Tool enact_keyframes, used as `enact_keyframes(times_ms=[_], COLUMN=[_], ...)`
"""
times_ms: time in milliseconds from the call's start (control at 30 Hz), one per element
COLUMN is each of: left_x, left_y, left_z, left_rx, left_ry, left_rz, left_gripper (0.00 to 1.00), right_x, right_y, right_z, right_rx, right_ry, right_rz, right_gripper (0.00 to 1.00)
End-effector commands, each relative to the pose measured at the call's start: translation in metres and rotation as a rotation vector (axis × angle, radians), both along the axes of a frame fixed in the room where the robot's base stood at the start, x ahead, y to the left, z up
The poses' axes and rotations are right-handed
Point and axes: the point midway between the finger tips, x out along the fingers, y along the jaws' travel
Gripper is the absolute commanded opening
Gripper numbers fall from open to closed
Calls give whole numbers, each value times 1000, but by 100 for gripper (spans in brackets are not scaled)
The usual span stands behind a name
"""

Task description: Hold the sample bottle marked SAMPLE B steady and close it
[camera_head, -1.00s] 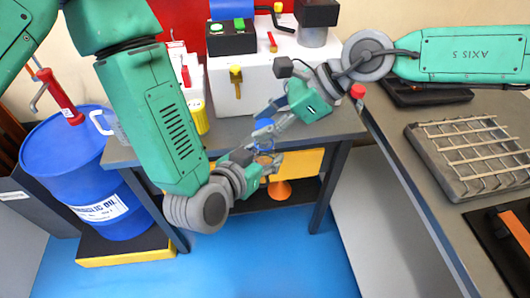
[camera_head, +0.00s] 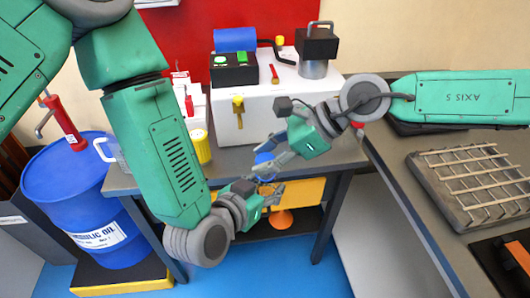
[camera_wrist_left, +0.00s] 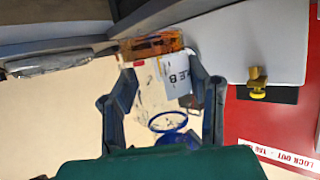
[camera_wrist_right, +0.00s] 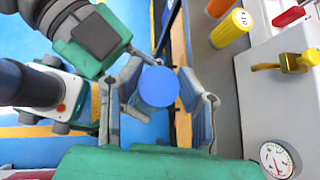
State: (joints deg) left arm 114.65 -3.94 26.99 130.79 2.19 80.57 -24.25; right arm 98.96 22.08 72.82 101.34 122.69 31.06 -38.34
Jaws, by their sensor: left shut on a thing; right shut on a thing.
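The sample bottle shows in the left wrist view as a white label (camera_wrist_left: 178,82) ending in "E B", with amber colour at one end. My left gripper (camera_wrist_left: 162,85) is shut on it, one finger on each side. In the head view my left gripper (camera_head: 270,190) is low in front of the bench, and the bottle is mostly hidden by fingers. A round blue cap (camera_wrist_right: 158,87) sits between the fingers of my right gripper (camera_wrist_right: 158,105), which is shut on it, just above my left gripper. I cannot tell whether the cap touches the bottle's neck.
A white machine (camera_head: 285,110) with a yellow tap (camera_head: 238,105) stands on the grey bench behind the grippers. A yellow container (camera_head: 200,147) is at its left. A blue drum (camera_head: 75,190) stands at left, an orange funnel (camera_head: 282,220) below, a wire-topped tray (camera_head: 475,180) at right.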

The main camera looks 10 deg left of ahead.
Motion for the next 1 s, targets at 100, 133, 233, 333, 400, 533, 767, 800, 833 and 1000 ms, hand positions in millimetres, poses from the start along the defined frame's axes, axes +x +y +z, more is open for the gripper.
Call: enact_keyframes(times_ms=[100,133,233,333,400,533,767,800,833,1000], left_x=[0,0,0,0,0,0,0,0,0,0], left_y=[0,0,0,0,0,0,0,0,0,0], left_z=[0,0,0,0,0,0,0,0,0,0], left_rx=[0,0,0,0,0,0,0,0,0,0], left_ry=[0,0,-1,-1,0,0,-1,-1,-1,0], left_rz=[0,0,0,0,0,0,0,0,0,0], left_gripper=[0,0,0,0,0,0,0,0,0,0], right_x=[0,0,0,0,0,0,0,0,0,0], right_y=[0,0,0,0,0,0,0,0,0,0], right_z=[-7,-7,-7,-7,-7,-7,-9,-10,-10,-14], right_rx=[1,1,1,0,0,0,0,0,0,0], right_ry=[1,0,0,-1,-1,-1,0,0,0,-1], right_rz=[-1,-1,-1,-1,-1,-1,-1,-1,-1,-1], right_gripper=[22,22,22,22,22,22,22,22,22,22])
